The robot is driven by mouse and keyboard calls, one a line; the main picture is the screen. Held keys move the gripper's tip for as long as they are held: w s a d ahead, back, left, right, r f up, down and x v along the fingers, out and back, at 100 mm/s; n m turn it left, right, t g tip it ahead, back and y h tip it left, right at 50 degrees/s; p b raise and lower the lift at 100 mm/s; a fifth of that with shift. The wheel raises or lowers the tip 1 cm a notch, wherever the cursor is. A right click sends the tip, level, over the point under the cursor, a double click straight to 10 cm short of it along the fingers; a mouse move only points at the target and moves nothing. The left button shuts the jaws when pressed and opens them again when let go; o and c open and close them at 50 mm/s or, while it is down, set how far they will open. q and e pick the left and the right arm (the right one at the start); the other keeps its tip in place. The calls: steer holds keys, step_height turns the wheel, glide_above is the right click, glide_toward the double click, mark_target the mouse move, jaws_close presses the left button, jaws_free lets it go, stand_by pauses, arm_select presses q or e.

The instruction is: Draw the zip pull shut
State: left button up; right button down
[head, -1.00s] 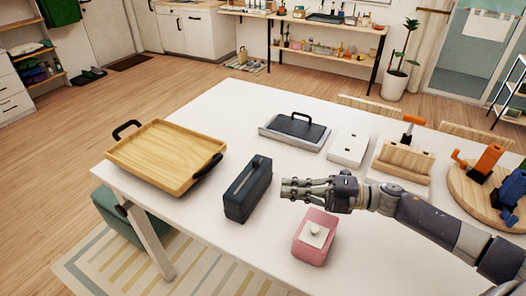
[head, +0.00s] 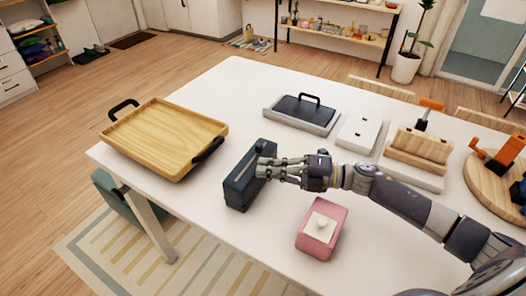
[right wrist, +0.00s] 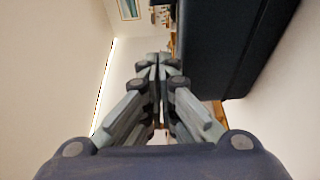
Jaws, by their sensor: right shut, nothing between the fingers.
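A dark blue-black pouch-like case (head: 243,190) stands on the white table, with a pale zip line (head: 246,172) along its top. My right gripper (head: 262,168) is at the right side of the case near its top, fingers pointing left. Its fingers are shut with nothing between them. In the right wrist view the closed fingertips (right wrist: 158,62) are beside the dark case (right wrist: 225,50). I cannot make out the zip pull; the fingers may hide it. I cannot tell whether the fingers touch the case. My left gripper is not in view.
A wooden tray (head: 160,140) with black handles lies left of the case. A pink box (head: 316,240) with a white knob stands close in front of my right arm. A grey press-like item (head: 300,112), a white switch plate (head: 359,134) and a wooden block (head: 420,148) stand behind.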

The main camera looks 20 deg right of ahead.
mark_target(263, 156)
steer(key=p+x, duration=0.1)
steer(key=x, duration=0.2)
steer(key=shift+w+r, duration=0.2)
steer(key=shift+w, duration=0.1)
steer(key=shift+w+d+f, duration=0.1)
steer(key=shift+w+d, duration=0.55)
steer(key=shift+d, duration=0.2)
steer(key=shift+w+d+p, duration=0.35)
steer(key=shift+d+p, duration=0.05)
steer(key=shift+d, duration=0.25)
steer(key=shift+f, duration=0.15)
